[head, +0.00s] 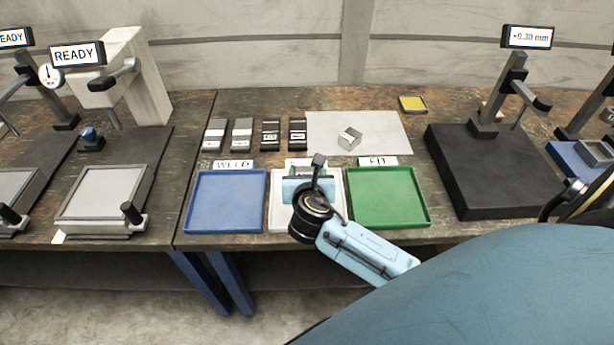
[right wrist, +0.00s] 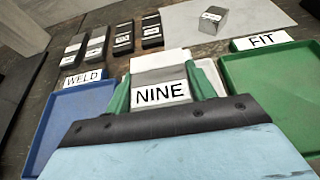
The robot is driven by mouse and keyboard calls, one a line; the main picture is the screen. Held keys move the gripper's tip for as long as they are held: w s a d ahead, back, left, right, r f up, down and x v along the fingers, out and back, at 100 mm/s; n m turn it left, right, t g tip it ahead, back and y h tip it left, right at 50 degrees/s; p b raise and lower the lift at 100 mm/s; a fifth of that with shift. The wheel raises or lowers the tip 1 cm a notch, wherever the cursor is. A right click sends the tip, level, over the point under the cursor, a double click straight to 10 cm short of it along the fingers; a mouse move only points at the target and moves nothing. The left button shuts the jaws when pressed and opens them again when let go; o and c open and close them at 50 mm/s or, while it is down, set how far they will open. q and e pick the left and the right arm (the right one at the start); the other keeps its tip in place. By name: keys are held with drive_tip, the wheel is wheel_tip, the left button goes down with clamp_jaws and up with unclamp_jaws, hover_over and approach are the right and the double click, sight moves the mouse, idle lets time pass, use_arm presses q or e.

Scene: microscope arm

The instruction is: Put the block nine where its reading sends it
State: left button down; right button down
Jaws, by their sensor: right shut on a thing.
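The block nine (right wrist: 160,93) is a grey block with a white label reading NINE. My right gripper (right wrist: 161,88) is shut on it, with green fingers on both sides. In the head view my right gripper (head: 308,182) is over the white middle tray (head: 277,222) and largely hides the block. I cannot tell whether the block touches the tray. A blue WELD tray (head: 225,202) is to the left and a green FIT tray (head: 388,198) to the right. The middle tray's label is mostly hidden. A display (head: 529,37) on the right stand appears to read +0.30 mm. My left gripper is out of view.
Several light and dark labelled blocks (head: 242,134) stand behind the WELD tray. Another grey block (head: 349,138) sits on a pale sheet (head: 385,132). The black gauge stand (head: 490,170) is at right. Fixtures with READY displays (head: 77,54) are at left.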

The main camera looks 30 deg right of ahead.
drive_tip(key=shift+w+f+b, duration=0.15)
drive_tip(key=shift+f+b, duration=0.9)
drive_tip(key=shift+f, duration=2.4)
drive_tip(key=shift+f, duration=0.15)
drive_tip(key=c, duration=0.5)
unclamp_jaws()
drive_tip(key=shift+f, duration=0.15)
drive_tip(key=shift+s+a+r, duration=0.15)
drive_tip(key=shift+s+r, duration=0.1)
drive_tip(key=shift+s, duration=0.15)
drive_tip(key=p+v, duration=0.2)
drive_tip(key=v, duration=0.9)
drive_tip(key=shift+s+r, duration=0.1)
drive_tip(key=shift+s, duration=0.1)
